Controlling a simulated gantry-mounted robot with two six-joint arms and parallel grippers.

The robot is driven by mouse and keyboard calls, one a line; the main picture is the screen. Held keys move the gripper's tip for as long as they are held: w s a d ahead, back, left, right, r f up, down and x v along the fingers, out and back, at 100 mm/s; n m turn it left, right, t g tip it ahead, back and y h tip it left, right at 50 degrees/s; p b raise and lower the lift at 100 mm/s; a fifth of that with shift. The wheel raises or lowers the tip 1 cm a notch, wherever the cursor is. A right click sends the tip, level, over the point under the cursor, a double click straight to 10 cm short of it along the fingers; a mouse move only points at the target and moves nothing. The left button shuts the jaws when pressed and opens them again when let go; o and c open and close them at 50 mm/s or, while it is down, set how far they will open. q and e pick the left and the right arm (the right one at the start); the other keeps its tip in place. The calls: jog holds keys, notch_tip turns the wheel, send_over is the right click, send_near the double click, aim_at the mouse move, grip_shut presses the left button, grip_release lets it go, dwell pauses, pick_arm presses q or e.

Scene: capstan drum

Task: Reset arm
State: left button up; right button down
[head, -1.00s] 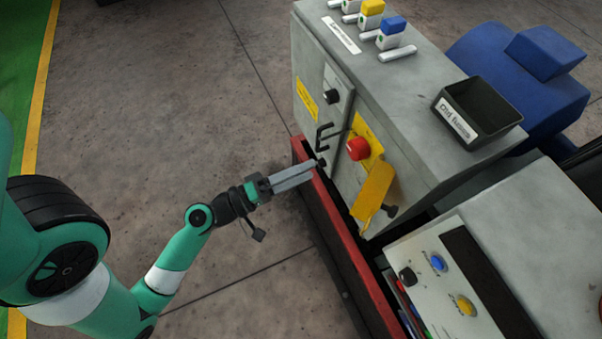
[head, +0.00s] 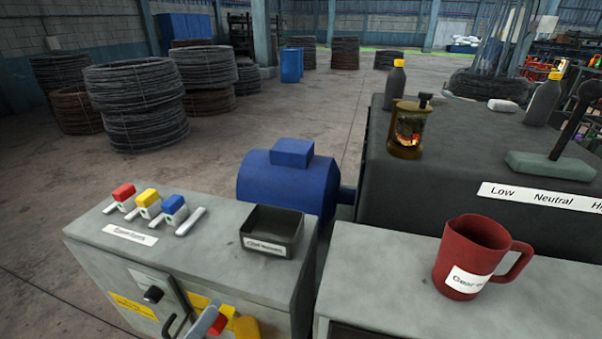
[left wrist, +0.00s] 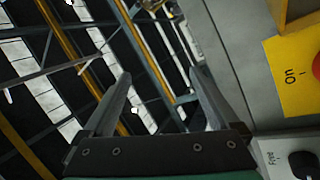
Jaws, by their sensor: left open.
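My left gripper (left wrist: 159,74) is open and empty in the left wrist view, its two fingers apart and pointing up toward the roof. It is beside the grey cabinet's front face. In the head view only a grey finger of the left gripper (head: 203,322) shows, at the bottom edge in front of the cabinet (head: 95,262). It overlaps the red knob (head: 219,324) in the picture; I cannot tell whether they touch. In the left wrist view the red knob (left wrist: 317,66) sits on a yellow label at the right edge. My right gripper is out of view.
On the cabinet top are red, yellow and blue fuses (head: 147,198) and a black tray (head: 272,232). A black knob (head: 153,294) is on its front. A red mug (head: 468,250) stands on the right console. A blue motor (head: 275,184) is behind. Open floor lies left.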

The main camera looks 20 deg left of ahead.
pick_arm(q)
jog(key=w+d+r+m+h+p, duration=0.1)
jog(key=d+r+m+h, duration=0.3)
jog(key=r, duration=0.6)
jog(key=w+d+r+m+h, duration=0.15)
jog(key=d+r+m, duration=0.35)
jog(key=r, duration=0.5)
jog(key=a+r+t+y+p, duration=0.2)
jog(key=r+y+p, duration=0.1)
jog(key=r+p, duration=1)
jog(key=s+a+r+t+y+p, duration=0.1)
jog(key=r+y+p, duration=0.3)
jog(key=r+p, duration=0.8)
jog(key=s+a+r+t+y+p, duration=0.1)
jog(key=a+r+t+y+p, duration=0.2)
jog(key=r+p, duration=1)
notch_tip(320, 180, up, 14)
jog(key=shift+s+a+f+p, duration=0.15)
jog(key=shift+s+a+p, duration=0.05)
jog(key=shift+p, duration=0.15)
jog(key=shift+f+y, duration=0.1)
jog(key=shift+y, duration=0.15)
